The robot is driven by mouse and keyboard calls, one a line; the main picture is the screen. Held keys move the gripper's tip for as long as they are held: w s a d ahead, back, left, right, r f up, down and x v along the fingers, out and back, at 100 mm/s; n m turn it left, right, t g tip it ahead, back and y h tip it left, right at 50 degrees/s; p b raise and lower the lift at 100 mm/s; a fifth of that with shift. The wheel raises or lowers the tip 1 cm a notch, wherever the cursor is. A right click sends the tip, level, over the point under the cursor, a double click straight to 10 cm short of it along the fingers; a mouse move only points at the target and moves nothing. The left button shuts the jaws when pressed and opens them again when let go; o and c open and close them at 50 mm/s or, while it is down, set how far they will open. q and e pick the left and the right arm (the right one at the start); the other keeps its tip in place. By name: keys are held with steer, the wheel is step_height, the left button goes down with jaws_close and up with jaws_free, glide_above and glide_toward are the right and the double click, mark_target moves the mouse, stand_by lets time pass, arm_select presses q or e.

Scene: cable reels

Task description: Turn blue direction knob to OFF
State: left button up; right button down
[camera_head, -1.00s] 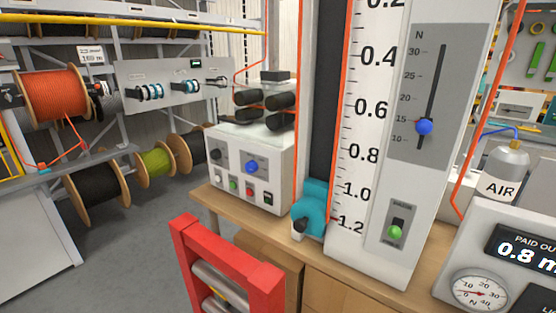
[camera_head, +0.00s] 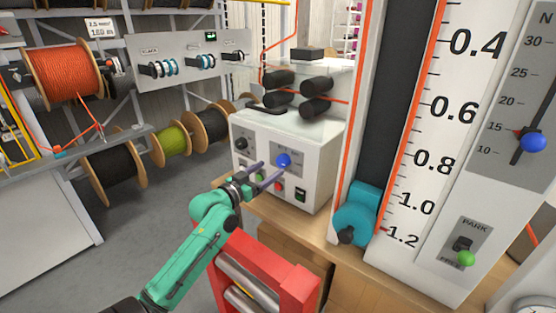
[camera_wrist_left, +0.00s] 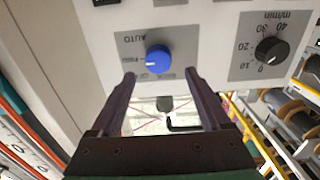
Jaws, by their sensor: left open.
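The blue direction knob (camera_head: 284,160) is on the front panel of a white control box (camera_head: 318,163) in the head view. In the left wrist view the blue knob (camera_wrist_left: 158,58) sits on a grey plate with a white pointer mark; AUTO is legible on the plate, other labels are too small to read. My left gripper (camera_head: 267,173) is open in front of the panel, close to the knob. In the wrist view its two fingertips (camera_wrist_left: 160,76) lie on either side of the knob's lower edge, nothing between them. My right gripper is not in view.
A black speed knob (camera_wrist_left: 271,49) is beside the blue one. A teal clamp (camera_head: 357,215) and tall scale column (camera_head: 432,150) stand right. A red roller frame (camera_head: 265,270) stands in front.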

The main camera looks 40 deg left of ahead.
mark_target(280, 162)
arm_select(q)
steer(key=w, duration=0.4)
steer(key=shift+w+d+r+p, duration=0.15)
steer(key=shift+w+r+p, duration=0.1)
steer(key=shift+w+p, duration=0.1)
steer(key=shift+w+f, duration=0.2)
steer(key=shift+w, duration=0.15)
steer(key=shift+s, duration=0.1)
jaws_close()
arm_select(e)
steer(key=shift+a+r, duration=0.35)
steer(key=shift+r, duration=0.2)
